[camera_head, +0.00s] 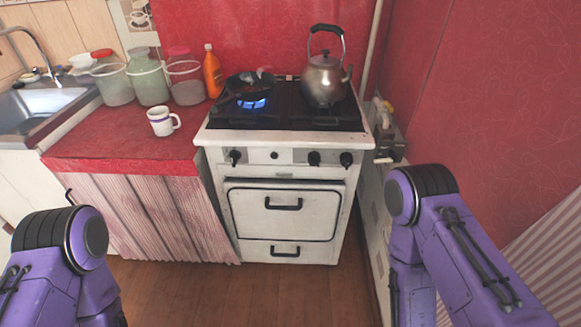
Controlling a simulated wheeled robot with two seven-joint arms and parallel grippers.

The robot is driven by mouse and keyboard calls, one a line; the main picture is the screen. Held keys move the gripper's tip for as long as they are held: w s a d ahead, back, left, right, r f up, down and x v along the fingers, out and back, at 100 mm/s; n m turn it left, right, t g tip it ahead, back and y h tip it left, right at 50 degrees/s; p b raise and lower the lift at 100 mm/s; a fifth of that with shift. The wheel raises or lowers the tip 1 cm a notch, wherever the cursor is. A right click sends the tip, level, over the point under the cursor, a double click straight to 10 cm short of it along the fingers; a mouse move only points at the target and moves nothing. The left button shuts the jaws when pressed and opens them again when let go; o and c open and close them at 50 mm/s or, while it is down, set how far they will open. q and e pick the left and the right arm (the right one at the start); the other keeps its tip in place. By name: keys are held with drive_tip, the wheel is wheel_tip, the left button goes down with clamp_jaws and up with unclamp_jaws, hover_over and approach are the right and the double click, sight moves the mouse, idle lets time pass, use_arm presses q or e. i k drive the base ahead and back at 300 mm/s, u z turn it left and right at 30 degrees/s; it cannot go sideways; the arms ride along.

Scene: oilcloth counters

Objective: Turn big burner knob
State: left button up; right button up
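The white stove (285,137) stands ahead. I cannot tell which knob belongs to the big burner. A blue flame (252,103) burns under a dark frying pan (249,86) on the left side of the hob. My purple arms show at the lower left and lower right, apart from the stove; neither gripper is in view.
A metal kettle (325,79) stands on the right of the hob. The red counter (90,140) at left holds a mug (163,122), jars and an orange bottle (212,72). Oven handles (283,204) stick out below the knobs. The floor before the stove is clear.

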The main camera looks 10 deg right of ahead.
sight(313, 158)
drive_tip(key=u, duration=0.4)
drive_tip(key=i, duration=0.85)
drive_tip(key=z, duration=1.2)
